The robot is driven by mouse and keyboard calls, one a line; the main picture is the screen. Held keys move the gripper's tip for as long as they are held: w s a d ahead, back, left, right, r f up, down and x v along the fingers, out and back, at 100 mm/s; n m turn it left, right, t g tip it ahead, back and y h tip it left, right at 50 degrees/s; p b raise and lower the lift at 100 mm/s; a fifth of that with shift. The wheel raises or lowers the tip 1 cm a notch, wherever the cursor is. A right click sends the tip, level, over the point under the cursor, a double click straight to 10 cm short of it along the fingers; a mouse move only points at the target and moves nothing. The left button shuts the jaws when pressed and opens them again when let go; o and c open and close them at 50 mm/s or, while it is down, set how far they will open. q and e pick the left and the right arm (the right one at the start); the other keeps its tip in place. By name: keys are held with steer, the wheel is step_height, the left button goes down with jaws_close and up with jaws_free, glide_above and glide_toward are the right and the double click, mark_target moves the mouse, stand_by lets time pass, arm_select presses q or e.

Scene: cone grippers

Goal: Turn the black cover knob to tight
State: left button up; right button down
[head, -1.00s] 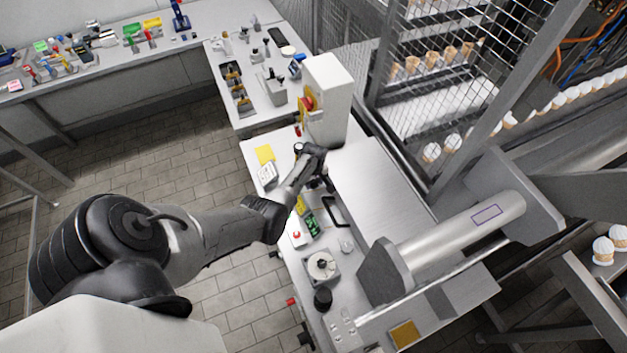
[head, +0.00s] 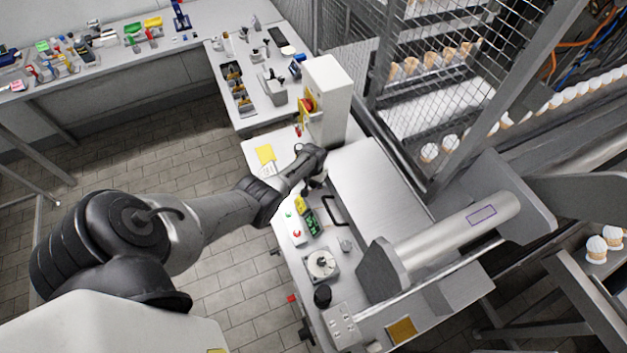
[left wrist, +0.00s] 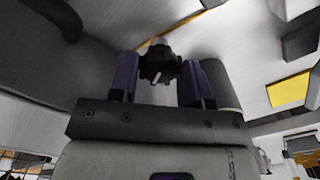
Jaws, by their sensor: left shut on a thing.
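The black cover knob (left wrist: 158,64) shows in the left wrist view as a dark, lobed knob with a pale mark, on a grey-white surface. It sits between the two purple fingers of my left gripper (left wrist: 160,80), which is shut on it. In the head view my left gripper (head: 316,182) is at the left edge of the flat metal cover (head: 372,185), low over the bench. The knob is hidden there behind my wrist. My right gripper is not in view.
Near the gripper are a black bar handle (head: 333,212), a green-marked control box (head: 312,222) and a round dial unit (head: 321,263). A tall white cabinet (head: 325,100) with a red switch stands behind. A large metal roller (head: 460,228) lies to the right.

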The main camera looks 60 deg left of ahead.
arm_select(q)
steer(key=m, duration=0.5)
stand_by(0.6)
steer(key=o, duration=0.9)
step_height(320, 180, up, 6)
steer(key=p, duration=0.3)
step_height(320, 180, up, 8)
steer(key=shift+f+p, duration=0.1)
steer(key=shift+p, duration=0.85)
